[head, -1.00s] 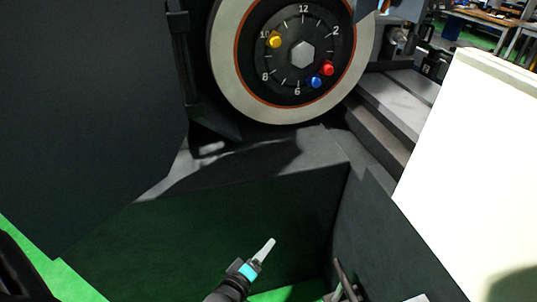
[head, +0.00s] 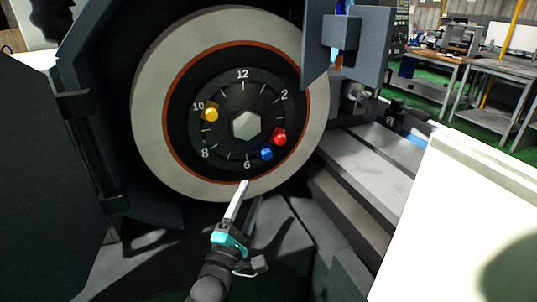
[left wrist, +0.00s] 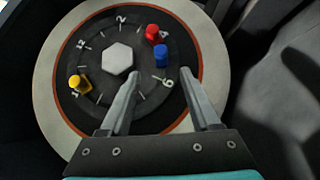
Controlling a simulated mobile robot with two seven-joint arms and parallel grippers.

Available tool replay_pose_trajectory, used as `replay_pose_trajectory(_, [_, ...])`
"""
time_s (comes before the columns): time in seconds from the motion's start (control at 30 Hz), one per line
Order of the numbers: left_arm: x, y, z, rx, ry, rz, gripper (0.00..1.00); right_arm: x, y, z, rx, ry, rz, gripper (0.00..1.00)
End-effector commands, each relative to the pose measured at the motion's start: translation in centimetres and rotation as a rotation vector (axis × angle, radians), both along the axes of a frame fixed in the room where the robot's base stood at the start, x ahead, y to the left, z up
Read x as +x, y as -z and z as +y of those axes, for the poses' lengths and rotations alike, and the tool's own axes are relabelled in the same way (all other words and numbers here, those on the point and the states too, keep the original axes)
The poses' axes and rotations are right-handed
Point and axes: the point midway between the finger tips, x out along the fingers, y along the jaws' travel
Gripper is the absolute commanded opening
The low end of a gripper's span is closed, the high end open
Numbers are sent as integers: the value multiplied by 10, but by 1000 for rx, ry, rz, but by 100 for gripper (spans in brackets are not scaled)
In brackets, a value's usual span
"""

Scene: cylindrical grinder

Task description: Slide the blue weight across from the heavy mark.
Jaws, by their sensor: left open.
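The blue weight (head: 267,154) sits on the black numbered dial (head: 228,152) of the grinding wheel, near 5. The red weight (head: 279,139) is just above it near 4, and the yellow weight (head: 210,115) is across near 10. My left gripper (head: 249,190) is open and empty, its fingers pointing up at the lower part of the wheel, below the blue weight. In the left wrist view, the blue weight (left wrist: 160,56) lies just beyond the gap between the open fingertips (left wrist: 160,73). I cannot make out a heavy mark. My right gripper is not in view.
A hexagonal hub (head: 246,126) is at the dial's centre. A grey machine block (head: 341,32) hangs close by the wheel's upper right. Metal ways (head: 375,165) run to the right, and a large white panel (head: 440,220) fills the lower right.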

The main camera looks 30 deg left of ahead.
Motion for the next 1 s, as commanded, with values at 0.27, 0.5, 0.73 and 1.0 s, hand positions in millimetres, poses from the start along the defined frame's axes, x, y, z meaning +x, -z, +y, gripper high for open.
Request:
replay_pose_trajectory(0.27, [46, -17, 6, 2, -2, -3, 63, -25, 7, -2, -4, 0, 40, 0])
replay_pose_trajectory(0.5, [83, -30, 10, 2, -1, -2, 63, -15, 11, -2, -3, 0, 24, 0])
replay_pose_trajectory(0.73, [110, -39, 14, 4, -1, 1, 63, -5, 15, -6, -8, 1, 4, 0])
replay_pose_trajectory(1.0, [122, -44, 15, 3, 0, 2, 63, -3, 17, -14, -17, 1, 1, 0])
